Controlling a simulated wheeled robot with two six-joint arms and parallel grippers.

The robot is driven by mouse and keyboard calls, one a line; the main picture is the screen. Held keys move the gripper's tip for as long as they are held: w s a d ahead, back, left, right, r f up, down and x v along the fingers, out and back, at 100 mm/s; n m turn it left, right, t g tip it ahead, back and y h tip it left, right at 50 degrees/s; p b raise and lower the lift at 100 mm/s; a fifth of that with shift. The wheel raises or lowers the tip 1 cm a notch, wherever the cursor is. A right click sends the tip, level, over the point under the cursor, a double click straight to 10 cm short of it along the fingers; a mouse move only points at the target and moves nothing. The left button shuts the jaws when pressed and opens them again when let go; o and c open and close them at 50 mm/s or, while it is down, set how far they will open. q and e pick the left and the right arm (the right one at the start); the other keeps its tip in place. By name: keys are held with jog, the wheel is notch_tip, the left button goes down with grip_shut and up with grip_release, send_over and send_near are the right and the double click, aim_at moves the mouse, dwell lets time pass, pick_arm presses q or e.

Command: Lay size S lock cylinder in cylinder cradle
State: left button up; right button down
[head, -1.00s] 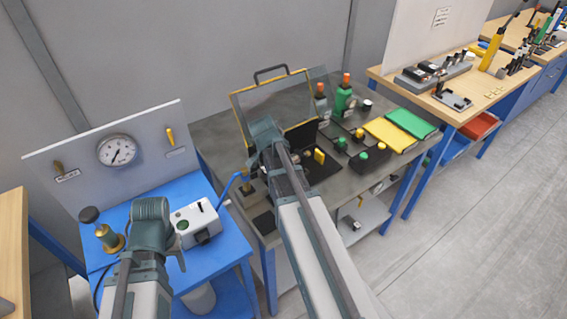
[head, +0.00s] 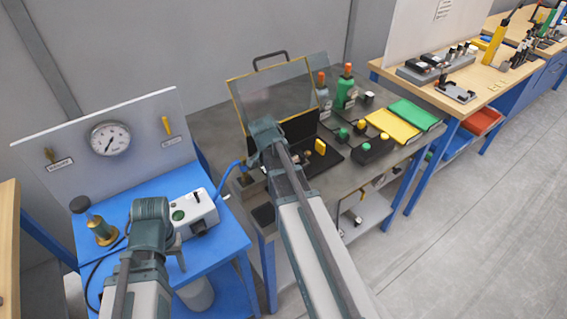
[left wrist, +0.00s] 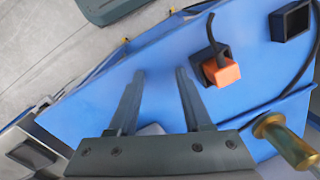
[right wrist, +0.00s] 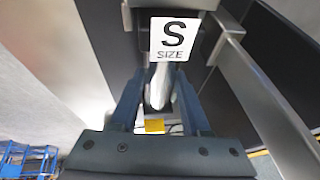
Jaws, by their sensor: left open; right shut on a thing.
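My right gripper (right wrist: 157,100) is shut on a pale silvery piece (right wrist: 160,85), which I take for the size S lock cylinder. Only part of it shows between the fingers. A white label reading "S SIZE" (right wrist: 173,39) is just beyond the fingertips. In the head view, my right wrist (head: 266,138) is over the grey bench and hides its own fingers and the piece. My left gripper (left wrist: 157,75) is open and empty above the blue table. I cannot make out the cylinder cradle for certain.
The blue table (head: 225,238) carries a white box (head: 195,212) and a brass-based knob (head: 100,228). The left wrist view shows an orange block (left wrist: 221,73) with a black cable. A framed clear screen (head: 280,95) stands on the grey bench (head: 215,98), with yellow (head: 391,126) and green (head: 414,114) trays to its right.

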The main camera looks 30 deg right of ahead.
jog(key=shift+c, duration=1.4)
grip_release()
pick_arm(q)
notch_tip(320, 180, up, 13)
jog(key=p, duration=1.2)
jog(key=shift+f, duration=0.2)
pick_arm(e)
jog(key=v, duration=1.4)
pick_arm(q)
jog(key=shift+s, duration=0.15)
pick_arm(e)
jog(key=shift+s+f, duration=0.15)
